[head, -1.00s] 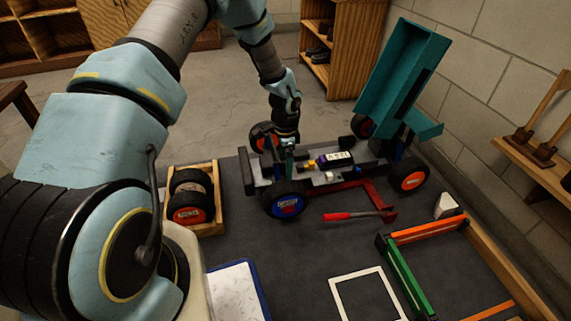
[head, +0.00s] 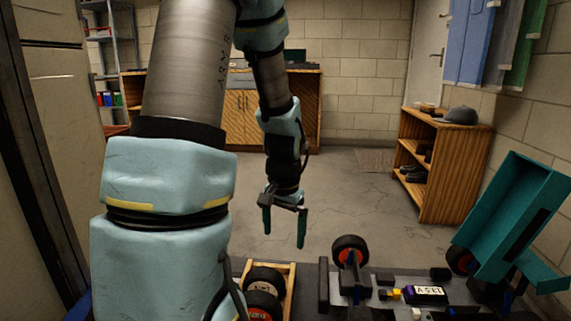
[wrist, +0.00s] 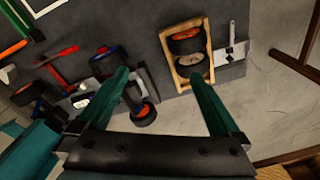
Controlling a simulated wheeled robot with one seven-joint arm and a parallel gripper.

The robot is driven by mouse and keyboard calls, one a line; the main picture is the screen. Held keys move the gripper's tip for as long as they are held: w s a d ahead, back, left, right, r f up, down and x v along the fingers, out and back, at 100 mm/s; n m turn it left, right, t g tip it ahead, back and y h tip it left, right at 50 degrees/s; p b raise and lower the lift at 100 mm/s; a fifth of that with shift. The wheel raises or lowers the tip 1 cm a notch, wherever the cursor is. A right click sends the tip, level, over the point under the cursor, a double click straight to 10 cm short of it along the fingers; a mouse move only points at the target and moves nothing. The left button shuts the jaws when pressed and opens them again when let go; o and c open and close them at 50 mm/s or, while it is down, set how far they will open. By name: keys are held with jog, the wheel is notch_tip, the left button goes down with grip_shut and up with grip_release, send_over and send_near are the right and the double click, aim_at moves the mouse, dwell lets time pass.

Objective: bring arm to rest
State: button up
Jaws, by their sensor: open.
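My gripper (head: 284,232) hangs from my arm in the middle of the head view, fingers pointing down and spread apart with nothing between them. In the wrist view my gripper (wrist: 165,95) shows two separated green fingers with dark mat and floor beyond. My arm is still raised and extended forward. The racecar chassis (head: 385,290) is at the lower right of the head view, with its teal body shell (head: 503,220) tilted up. My gripper is above and to the left of the chassis, touching nothing.
A wooden tray (head: 289,290) with wheels stands left of the chassis; it also shows in the wrist view (wrist: 178,75). A red-handled tool (wrist: 62,52) lies on the mat. A wooden shelf (head: 450,170) with shoes and a cap stands behind. The floor between is clear.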

jog(key=s+a+r+n+p, duration=0.2)
jog(key=s+a+r+n, duration=0.3)
jog(key=s+a+r, duration=0.15)
notch_tip(320, 180, up, 33)
jog(key=p, duration=3.3)
jog(key=shift+s+t, duration=0.3)
jog(key=shift+d+f, duration=0.1)
jog(key=shift+f, duration=0.05)
